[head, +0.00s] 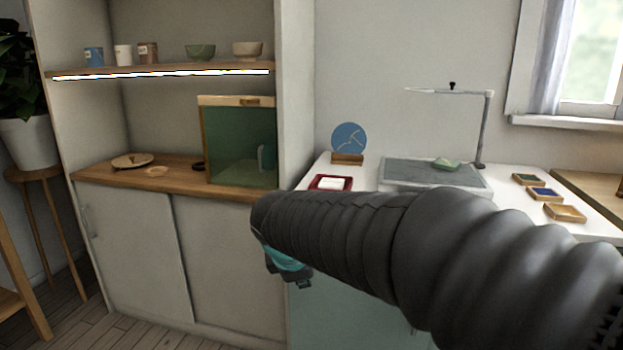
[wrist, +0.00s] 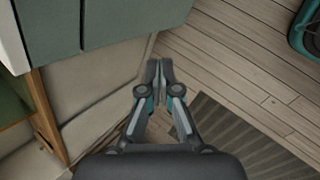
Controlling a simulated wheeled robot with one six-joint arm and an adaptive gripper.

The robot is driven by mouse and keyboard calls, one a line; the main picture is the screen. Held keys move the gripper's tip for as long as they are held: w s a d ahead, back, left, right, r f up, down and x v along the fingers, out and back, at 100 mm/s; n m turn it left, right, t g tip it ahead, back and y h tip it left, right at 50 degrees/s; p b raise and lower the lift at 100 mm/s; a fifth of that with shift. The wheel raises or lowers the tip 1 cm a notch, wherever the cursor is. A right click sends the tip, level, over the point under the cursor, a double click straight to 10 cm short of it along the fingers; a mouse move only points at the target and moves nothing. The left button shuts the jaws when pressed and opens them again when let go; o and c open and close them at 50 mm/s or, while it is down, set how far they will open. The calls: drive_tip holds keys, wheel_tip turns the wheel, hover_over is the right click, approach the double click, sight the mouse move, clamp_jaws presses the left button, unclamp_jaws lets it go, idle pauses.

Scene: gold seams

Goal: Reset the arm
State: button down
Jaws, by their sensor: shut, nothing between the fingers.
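My arm reaches across the lower right of the head view in a dark ribbed sleeve.
A white worktable (head: 313,176) holds a grey mat (head: 400,175), a lamp stand (head: 485,130), a blue disc (head: 348,137) and small trays (head: 565,213). A cabinet (head: 140,250) with a glass-fronted box (head: 240,145) stands left. A dark striped mat (wrist: 225,135) lies on the floor.

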drive_tip(key=s+d+f+m, duration=0.1)
drive_tip(key=s+d+m, duration=0.7)
drive_tip(key=s, duration=0.3)
drive_tip(key=s+d+f+m+y, duration=0.1)
drive_tip(key=s+d+f+m, duration=0.1)
drive_tip(key=s+d+m, duration=0.7)
drive_tip(key=s+m, duration=0.2)
drive_tip(key=shift+d+m, duration=0.25)
drive_tip(key=shift+m, duration=0.05)
drive_tip(key=shift+s, duration=0.1)
